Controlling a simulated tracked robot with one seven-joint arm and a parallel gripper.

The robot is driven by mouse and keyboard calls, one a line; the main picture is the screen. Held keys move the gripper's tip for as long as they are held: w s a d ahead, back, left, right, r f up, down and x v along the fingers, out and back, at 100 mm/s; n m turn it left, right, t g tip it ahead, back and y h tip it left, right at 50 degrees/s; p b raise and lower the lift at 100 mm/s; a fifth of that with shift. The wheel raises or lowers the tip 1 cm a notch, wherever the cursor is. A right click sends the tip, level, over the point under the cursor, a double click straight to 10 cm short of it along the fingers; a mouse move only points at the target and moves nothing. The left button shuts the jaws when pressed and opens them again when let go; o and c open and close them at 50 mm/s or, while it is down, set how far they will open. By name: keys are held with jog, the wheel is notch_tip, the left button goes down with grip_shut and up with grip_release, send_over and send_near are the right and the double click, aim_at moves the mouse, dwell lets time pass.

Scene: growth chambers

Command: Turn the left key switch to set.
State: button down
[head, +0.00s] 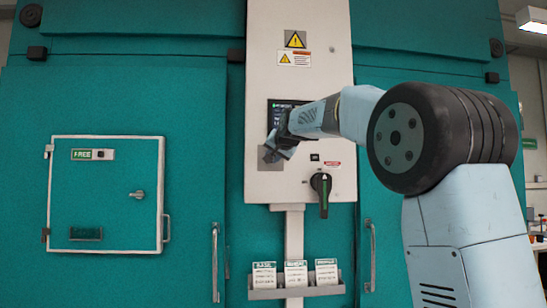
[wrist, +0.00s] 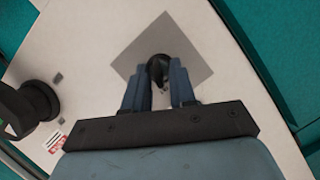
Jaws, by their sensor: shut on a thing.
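The left key switch shows in the wrist view as a small dark knob or key (wrist: 158,68) on a square grey plate (wrist: 192,42). My gripper (wrist: 160,76) is shut on it, with one finger on each side. The fingers and the dark key hide any position marks, so I cannot read its setting. In the head view my gripper (head: 272,152) reaches the left side of the white control panel (head: 270,100) and covers most of the switch. Part of the grey plate (head: 264,163) shows beside it.
A large black rotary handle (head: 322,190) juts from the panel to the lower right; it also shows in the wrist view (wrist: 35,102). A dark screen (head: 273,112) sits behind my arm. A rack (head: 296,292) of cards hangs below. Teal chamber doors flank the panel.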

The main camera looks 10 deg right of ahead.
jog(key=c, duration=1.3)
grip_release()
jog(key=shift+f, duration=0.15)
jog(key=shift+o, duration=0.2)
jog(key=shift+s, duration=0.1)
jog(key=v, duration=1.3)
jog(key=shift+s, duration=0.25)
jog(key=shift+d, duration=0.1)
jog(key=s+d+f+n+g+h, duration=0.1)
jog(key=s+d+f+g, duration=0.1)
jog(key=s+f, duration=1)
jog(key=s+d+f+n+g+h, duration=0.1)
jog(key=s+d+f+g, duration=0.2)
jog(key=s+f, duration=0.9)
jog(key=s+d+f+n+g+h, duration=0.1)
jog(key=s+d+f+n+g, duration=0.1)
jog(key=s+f, duration=1)
notch_tip(320, 180, down, 3)
jog(key=shift+d+r+g, duration=0.25)
jog(key=shift+d+g, duration=0.35)
jog(key=shift+d, duration=0.55)
